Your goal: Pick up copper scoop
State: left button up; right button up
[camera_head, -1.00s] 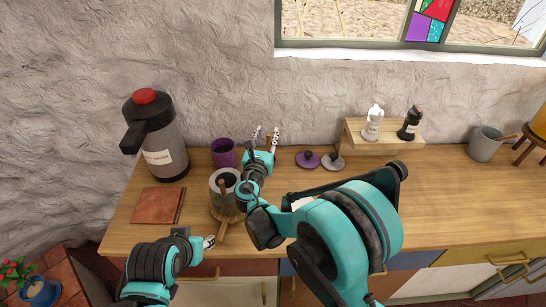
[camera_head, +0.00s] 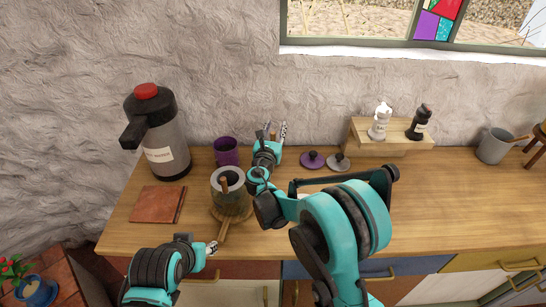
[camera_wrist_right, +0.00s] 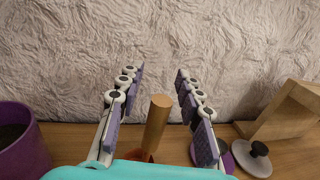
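A light wooden handle (camera_wrist_right: 157,122) stands upright in the right wrist view, with a reddish copper part (camera_wrist_right: 140,155) at its foot. It appears to be the copper scoop; its lower part is hidden by my gripper. In the head view only a bit of the handle (camera_head: 273,134) shows. My right gripper (camera_head: 277,132) is open at the back of the counter. Its fingers, clear in the right wrist view (camera_wrist_right: 155,100), stand either side of the handle with gaps. My left gripper (camera_head: 212,247) is low at the counter's front edge, and its opening is unclear.
A purple cup (camera_head: 226,151) is left of my right gripper; purple (camera_head: 312,160) and grey (camera_head: 338,162) lids lie right. A jar (camera_head: 230,200) sits on a wooden trivet in front. The rough wall (camera_head: 240,60) is close behind. The counter's right side (camera_head: 450,195) is largely clear.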

jog(key=shift+c, duration=0.4)
grip_shut()
jog(key=shift+r, duration=0.15)
